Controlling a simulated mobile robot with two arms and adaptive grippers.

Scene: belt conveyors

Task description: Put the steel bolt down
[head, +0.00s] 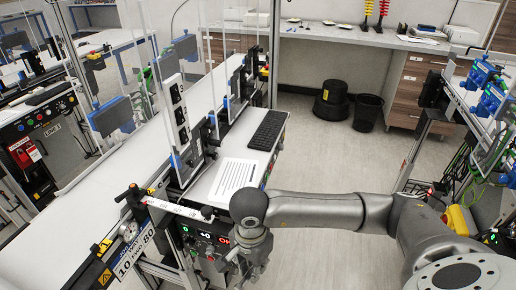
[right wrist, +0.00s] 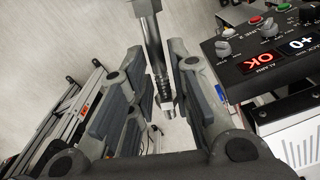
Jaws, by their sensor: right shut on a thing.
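The steel bolt (right wrist: 153,45) is a long grey metal rod with a threaded end in the right wrist view. It lies between the two fingers of my right gripper (right wrist: 157,72), which is shut on it. In the head view my right gripper (head: 243,272) hangs below the wrist at the bottom centre, beside the front of a control panel. I cannot make out the bolt there. My left gripper is not in view.
The control panel (head: 207,241) with lit displays is close to the gripper; it also shows in the right wrist view (right wrist: 270,58). A white belt (head: 70,215) runs at left. A paper sheet (head: 236,177) and keyboard (head: 268,130) lie on the shelf behind.

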